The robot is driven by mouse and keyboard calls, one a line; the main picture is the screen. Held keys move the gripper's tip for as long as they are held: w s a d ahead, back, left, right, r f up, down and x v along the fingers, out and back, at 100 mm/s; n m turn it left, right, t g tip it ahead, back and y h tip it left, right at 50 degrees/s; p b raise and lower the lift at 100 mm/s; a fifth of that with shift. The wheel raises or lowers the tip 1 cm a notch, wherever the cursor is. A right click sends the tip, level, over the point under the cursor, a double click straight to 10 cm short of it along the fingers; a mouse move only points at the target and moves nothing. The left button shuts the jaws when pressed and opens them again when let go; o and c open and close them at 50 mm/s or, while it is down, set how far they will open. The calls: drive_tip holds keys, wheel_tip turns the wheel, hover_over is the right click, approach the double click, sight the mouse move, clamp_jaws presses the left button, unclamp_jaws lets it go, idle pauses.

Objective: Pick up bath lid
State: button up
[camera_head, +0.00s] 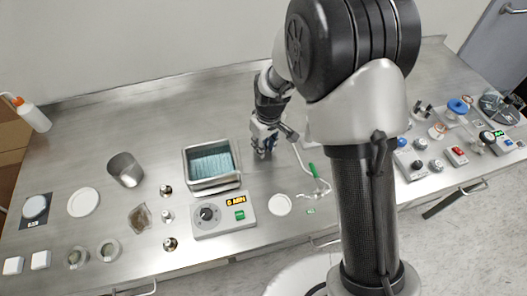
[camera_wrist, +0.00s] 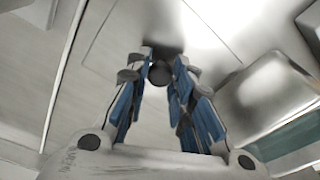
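The bath lid (camera_wrist: 125,45) looks like a flat metallic plate with a dark round knob (camera_wrist: 160,74), lying on the bench in the wrist view. My gripper (camera_wrist: 163,62) is open, with its blue-padded fingers on either side of the knob. A narrow gap seems to show beside the knob; contact cannot be made out. In the head view my gripper (camera_head: 264,150) points down just right of the water bath (camera_head: 186,168), and the lid is hidden there or too faint to tell. The bath is open, with bluish water inside.
The bath's metal wall (camera_wrist: 245,95) is close at the right in the wrist view. A control box (camera_head: 222,216) stands in front of the bath. A white disc (camera_head: 280,204) and a green-marked wire item (camera_head: 314,175) lie nearby. A steel beaker (camera_head: 125,169) stands left.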

clamp_jaws()
drive_tip(key=shift+r, duration=0.1)
